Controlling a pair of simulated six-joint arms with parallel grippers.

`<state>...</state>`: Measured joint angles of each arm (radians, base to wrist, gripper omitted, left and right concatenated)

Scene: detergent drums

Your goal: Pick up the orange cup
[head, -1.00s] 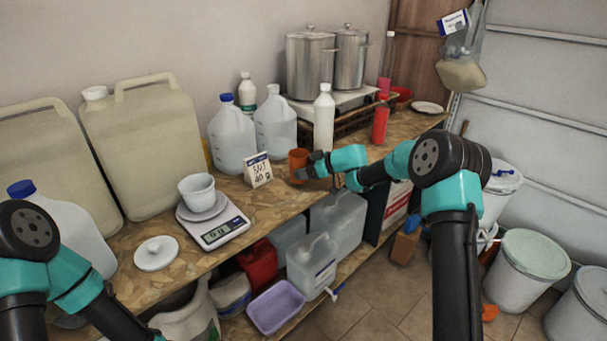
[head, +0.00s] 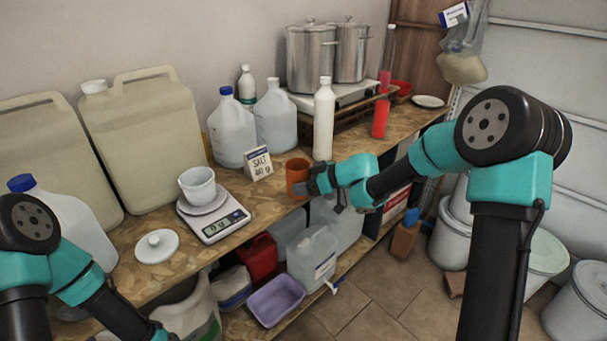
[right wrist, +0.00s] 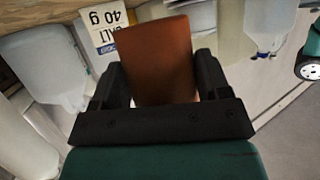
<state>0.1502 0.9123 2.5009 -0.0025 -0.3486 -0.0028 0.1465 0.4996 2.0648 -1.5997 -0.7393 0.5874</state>
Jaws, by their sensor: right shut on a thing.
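The orange cup (head: 297,176) is upright at the front edge of the wooden bench, right of the salt sign. My right gripper (head: 313,184) reaches it from the right and is shut on it. In the right wrist view the cup (right wrist: 157,58) sits between the two black fingers (right wrist: 159,82). I cannot tell whether its base touches the bench. My left arm shows at the lower left; its fingertips are outside the picture.
The salt sign (head: 259,165) stands close left of the cup. A white bottle (head: 324,120) and white jugs (head: 233,135) stand behind. A scale (head: 220,228) bears a white cup (head: 197,184). A lower shelf holds containers. The floor (head: 375,290) in front is open.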

